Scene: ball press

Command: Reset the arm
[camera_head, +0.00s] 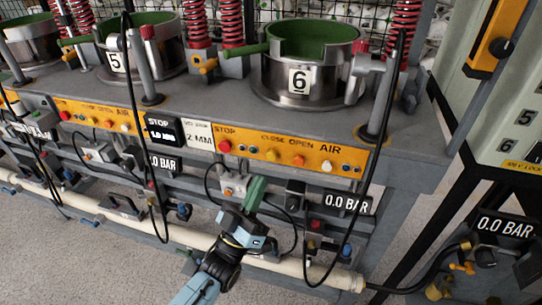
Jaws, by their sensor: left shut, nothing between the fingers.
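My left gripper (256,186) is in the lower middle of the head view, at the end of my arm that comes up from the bottom edge. Its fingers are together, with nothing between them. It is in front of the press bench, below the orange button panel (291,155) and left of a 0.0 BAR display (347,202). A small box with buttons (232,187) is close beside the fingers; I cannot tell whether they touch. My right gripper is not in view.
A steel drum marked 6 (299,83) with a green inside stands on the grey bench top. Drum 5 (130,66) is to its left. Black hoses hang in front of the bench. A pale pipe (290,268) runs low along it. A control cabinet (508,125) stands at the right.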

